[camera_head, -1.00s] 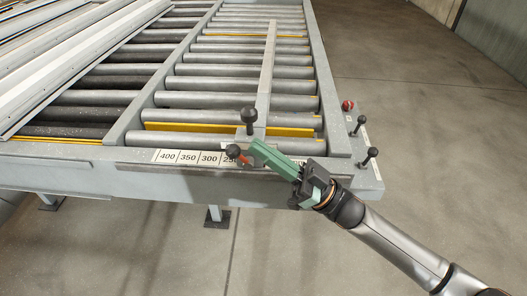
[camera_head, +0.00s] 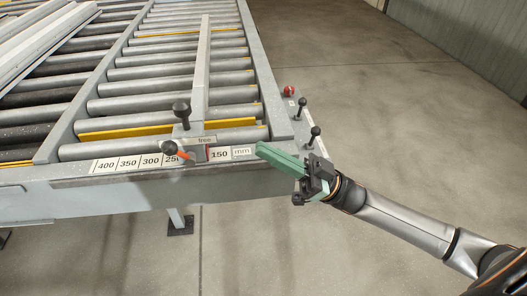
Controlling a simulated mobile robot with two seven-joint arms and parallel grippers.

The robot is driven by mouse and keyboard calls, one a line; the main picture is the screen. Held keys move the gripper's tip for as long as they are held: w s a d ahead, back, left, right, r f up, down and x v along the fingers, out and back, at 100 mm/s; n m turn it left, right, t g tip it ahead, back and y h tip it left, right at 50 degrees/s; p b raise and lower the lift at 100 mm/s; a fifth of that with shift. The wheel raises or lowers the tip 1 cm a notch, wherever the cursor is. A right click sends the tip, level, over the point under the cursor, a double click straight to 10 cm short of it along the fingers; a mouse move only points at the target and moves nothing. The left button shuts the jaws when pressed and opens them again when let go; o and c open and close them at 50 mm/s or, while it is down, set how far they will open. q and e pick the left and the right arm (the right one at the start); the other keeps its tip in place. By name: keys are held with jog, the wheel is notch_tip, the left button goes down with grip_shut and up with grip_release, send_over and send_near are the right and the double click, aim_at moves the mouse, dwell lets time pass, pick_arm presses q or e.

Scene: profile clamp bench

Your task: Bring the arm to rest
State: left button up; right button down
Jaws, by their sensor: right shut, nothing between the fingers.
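My right gripper (camera_head: 262,150) comes in from the lower right, with its green fingers shut and empty. It is over the front edge of the bench, just right of the scale's "mm" end, apart from the clamp parts. The clamp's orange-tipped lever (camera_head: 178,147) and black knob (camera_head: 182,109) are left of the fingers, on the slide at the front rail. A small plate by them reads "free". My left gripper is not in view.
The roller bench (camera_head: 60,190) fills the upper left, with a number scale (camera_head: 140,162) on its front rail. Two black-knobbed levers (camera_head: 308,137) and a red button (camera_head: 289,91) stand at its right corner, close to my gripper. The floor (camera_head: 400,120) to the right is clear.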

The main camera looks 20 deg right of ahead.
dwell(0.3)
notch_tip(320, 180, down, 21)
jog(key=w+m+t+h, duration=0.2)
jog(key=m+t+h, duration=0.3)
jog(key=m+h, duration=0.75)
jog(key=s+f+n+g+h, duration=0.1)
jog(key=s+f+g+h, duration=0.5)
jog(key=s+f, duration=0.7)
notch_tip(320, 180, down, 3)
jog(key=shift+s+a+f+g+h+p, duration=0.15)
jog(key=shift+a+g+h+p, duration=0.25)
jog(key=shift+h, duration=0.55)
